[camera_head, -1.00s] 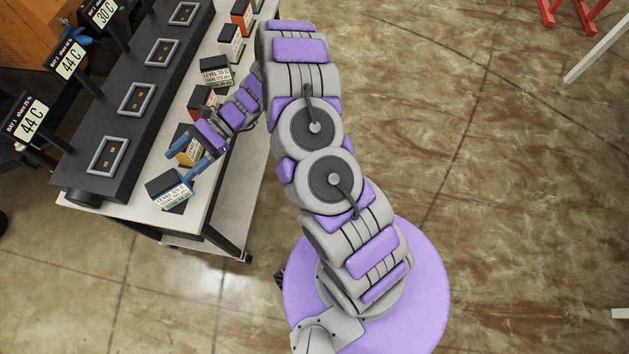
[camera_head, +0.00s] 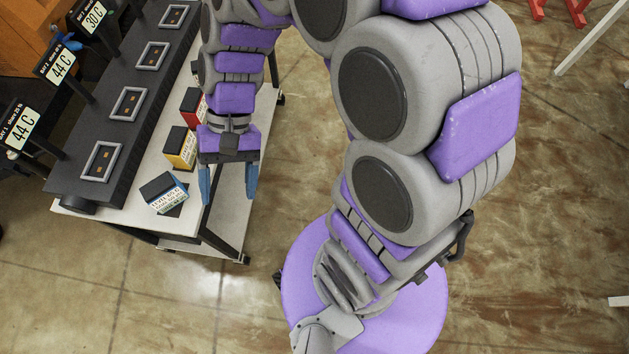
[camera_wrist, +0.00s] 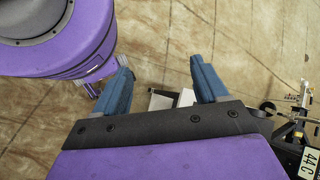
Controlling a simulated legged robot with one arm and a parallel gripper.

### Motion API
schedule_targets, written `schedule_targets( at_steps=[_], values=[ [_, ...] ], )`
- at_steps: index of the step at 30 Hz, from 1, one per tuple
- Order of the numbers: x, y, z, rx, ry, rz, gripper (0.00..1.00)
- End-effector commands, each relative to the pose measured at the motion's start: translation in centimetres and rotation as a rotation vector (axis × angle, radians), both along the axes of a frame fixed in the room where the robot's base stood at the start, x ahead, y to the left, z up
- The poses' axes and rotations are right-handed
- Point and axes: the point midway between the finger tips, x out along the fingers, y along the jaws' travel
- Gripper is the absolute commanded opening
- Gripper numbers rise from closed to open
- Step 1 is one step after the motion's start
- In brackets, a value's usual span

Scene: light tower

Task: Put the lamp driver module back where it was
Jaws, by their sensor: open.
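Several small label-faced modules stand on the white bench; I cannot tell which one is the lamp driver module. The nearest is a dark-topped module with a white and blue face (camera_head: 165,192), standing at an angle near the bench's front end. Behind it are a yellow module (camera_head: 180,148) and a red module (camera_head: 191,103). My gripper (camera_head: 228,184) is open and empty, its blue fingers pointing down by the bench's right edge, to the right of the blue-faced module. The wrist view also shows the open fingers (camera_wrist: 161,80), with part of something pale and dark beyond them.
A long black rack (camera_head: 78,184) runs along the bench's left side, with framed sockets (camera_head: 101,161) in its top. Signs (camera_head: 20,126) reading 44 C, 44 C and 30 C stand beyond it. The white bench (camera_head: 122,222) has bare strips.

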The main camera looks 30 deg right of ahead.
Motion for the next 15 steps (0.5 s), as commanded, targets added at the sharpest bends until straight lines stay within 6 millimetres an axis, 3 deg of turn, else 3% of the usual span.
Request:
schedule_targets(
  at_steps=[9, 15],
  values=[
    [-5.7, -7.0, 1.3, -0.233, -0.232, 0.128, 0.73],
    [-8.3, -10.9, 1.8, -0.362, -0.338, 0.174, 0.73]
  ],
)
